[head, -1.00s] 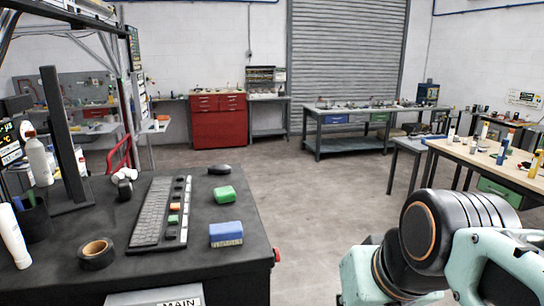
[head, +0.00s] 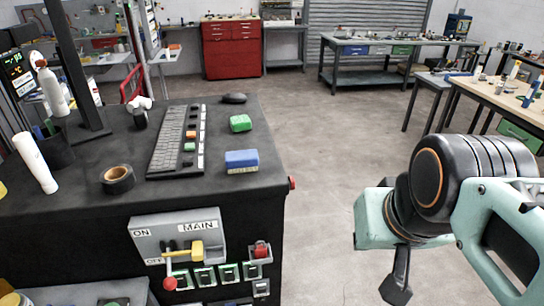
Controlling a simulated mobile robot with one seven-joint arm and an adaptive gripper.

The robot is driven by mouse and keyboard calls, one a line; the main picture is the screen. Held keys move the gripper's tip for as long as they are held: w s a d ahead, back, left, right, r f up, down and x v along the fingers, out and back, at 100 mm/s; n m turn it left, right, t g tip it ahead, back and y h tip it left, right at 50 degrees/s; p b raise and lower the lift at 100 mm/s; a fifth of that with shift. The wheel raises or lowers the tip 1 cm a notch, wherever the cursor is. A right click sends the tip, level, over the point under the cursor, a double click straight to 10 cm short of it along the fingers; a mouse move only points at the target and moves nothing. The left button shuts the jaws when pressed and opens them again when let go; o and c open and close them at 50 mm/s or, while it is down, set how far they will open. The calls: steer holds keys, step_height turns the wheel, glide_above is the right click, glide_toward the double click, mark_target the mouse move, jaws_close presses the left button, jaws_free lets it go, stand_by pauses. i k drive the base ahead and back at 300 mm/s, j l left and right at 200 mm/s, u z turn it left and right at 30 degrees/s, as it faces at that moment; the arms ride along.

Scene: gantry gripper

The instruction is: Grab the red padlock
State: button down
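A small red object (head: 261,250) that looks like the red padlock sits on a grey fitting at the right of the cabinet front, below the desk top. It is small in the picture and its shackle cannot be made out. My gripper (head: 396,291) is at the lower right, dark and pointing down, partly cut off by the bottom edge. It is in front of open floor, well to the right of the red object and apart from it. Its fingers do not show clearly enough to tell open from shut.
The cabinet front has a MAIN switch panel (head: 160,236) with a yellow handle and a red-knobbed lever (head: 170,283). Several green-edged modules run below. A keyboard (head: 172,138), blue block (head: 241,158) and tape roll (head: 117,178) lie on the desk. Floor (head: 330,140) right of it is clear.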

mark_target(260, 250)
steer(key=u, duration=0.75)
steer(key=j+z, duration=0.25)
steer(key=j, duration=0.1)
